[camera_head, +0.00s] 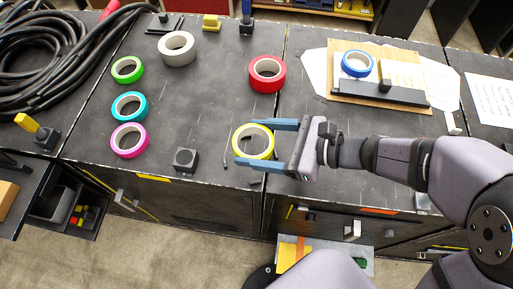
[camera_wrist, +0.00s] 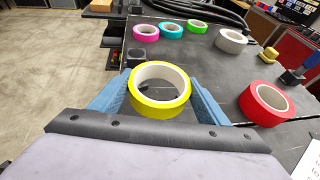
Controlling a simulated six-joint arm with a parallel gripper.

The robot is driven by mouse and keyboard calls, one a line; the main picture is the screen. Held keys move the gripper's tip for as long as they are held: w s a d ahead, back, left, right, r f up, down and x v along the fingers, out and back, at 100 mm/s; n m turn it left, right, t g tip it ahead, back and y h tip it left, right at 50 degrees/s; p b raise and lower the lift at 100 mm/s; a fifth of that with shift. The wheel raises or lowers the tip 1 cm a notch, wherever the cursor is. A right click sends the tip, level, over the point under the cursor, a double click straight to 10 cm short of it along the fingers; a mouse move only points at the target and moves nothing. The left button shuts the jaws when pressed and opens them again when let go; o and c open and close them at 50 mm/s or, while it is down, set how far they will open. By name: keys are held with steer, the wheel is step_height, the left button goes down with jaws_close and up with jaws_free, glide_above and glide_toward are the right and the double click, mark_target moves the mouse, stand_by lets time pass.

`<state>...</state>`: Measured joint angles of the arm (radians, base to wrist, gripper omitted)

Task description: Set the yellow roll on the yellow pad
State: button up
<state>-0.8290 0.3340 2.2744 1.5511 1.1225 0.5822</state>
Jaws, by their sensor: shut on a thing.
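The yellow roll (camera_head: 254,157) is a ring of tape held between the blue fingers of my gripper (camera_head: 242,142), near the front edge of the dark worktop. In the wrist view the yellow roll (camera_wrist: 160,106) sits between both fingers, its hole facing up. Its height over the worktop is hard to judge. A yellow patch (camera_head: 153,177) shows at the worktop's front edge on the left, and a yellow piece (camera_head: 290,256) lies lower down in front. I cannot tell whether either is the yellow pad.
A red roll (camera_head: 267,86) stands behind my gripper. Green (camera_head: 116,75), cyan (camera_head: 118,113), magenta (camera_head: 118,148) and white (camera_head: 166,55) rolls lie to the left. A small black block (camera_head: 185,160) is left of the fingers. A board (camera_head: 343,53) carries a blue roll (camera_head: 346,67).

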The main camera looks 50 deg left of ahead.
steer(key=shift+r, duration=1.5)
steer(key=shift+w, duration=0.15)
